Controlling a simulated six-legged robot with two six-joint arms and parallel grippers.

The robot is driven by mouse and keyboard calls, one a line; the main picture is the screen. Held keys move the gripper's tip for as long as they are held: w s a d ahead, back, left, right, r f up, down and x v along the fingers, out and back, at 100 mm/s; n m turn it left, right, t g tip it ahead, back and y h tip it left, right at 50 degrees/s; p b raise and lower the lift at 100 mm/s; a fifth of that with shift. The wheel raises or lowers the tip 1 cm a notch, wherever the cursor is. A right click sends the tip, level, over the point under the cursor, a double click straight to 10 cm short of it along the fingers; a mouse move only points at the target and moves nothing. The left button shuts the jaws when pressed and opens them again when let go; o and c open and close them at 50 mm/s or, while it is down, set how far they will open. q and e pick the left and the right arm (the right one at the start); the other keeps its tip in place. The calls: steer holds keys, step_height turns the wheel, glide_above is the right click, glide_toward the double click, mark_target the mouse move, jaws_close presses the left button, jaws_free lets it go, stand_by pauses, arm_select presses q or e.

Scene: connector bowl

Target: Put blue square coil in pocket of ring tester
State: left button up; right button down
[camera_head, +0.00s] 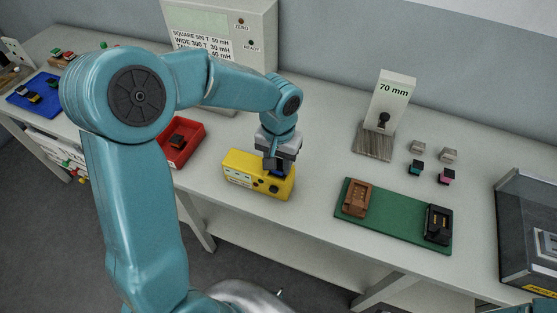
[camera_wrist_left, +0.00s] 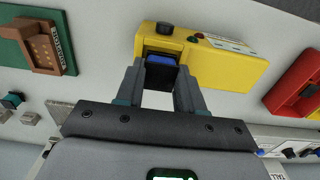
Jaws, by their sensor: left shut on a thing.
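The yellow box (camera_head: 243,178), which I take for the ring tester, stands at the table's front edge. It has a small light panel and dark knobs. In the left wrist view the yellow box (camera_wrist_left: 225,63) has a recessed pocket at its left end. My left gripper (camera_head: 277,167) points down over the right part of the box. In the left wrist view the gripper (camera_wrist_left: 160,67) is shut on the blue square coil (camera_wrist_left: 161,60), which lies at the pocket's opening. How deep the coil sits is hidden. My right gripper is not in view.
A red tray (camera_head: 192,151) with a dark part stands to the left. A green board (camera_head: 394,226) with brown and black holders lies to the right.

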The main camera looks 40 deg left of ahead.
mark_target(278, 166)
arm_select(q)
steer(key=o, duration=1)
steer(key=shift+w+f, duration=0.15)
steer(key=shift+o, duration=0.2)
steer(key=shift+r+p, duration=0.4)
step_height(278, 166, up, 12)
steer(key=shift+f, duration=0.15)
steer(key=shift+s, duration=0.25)
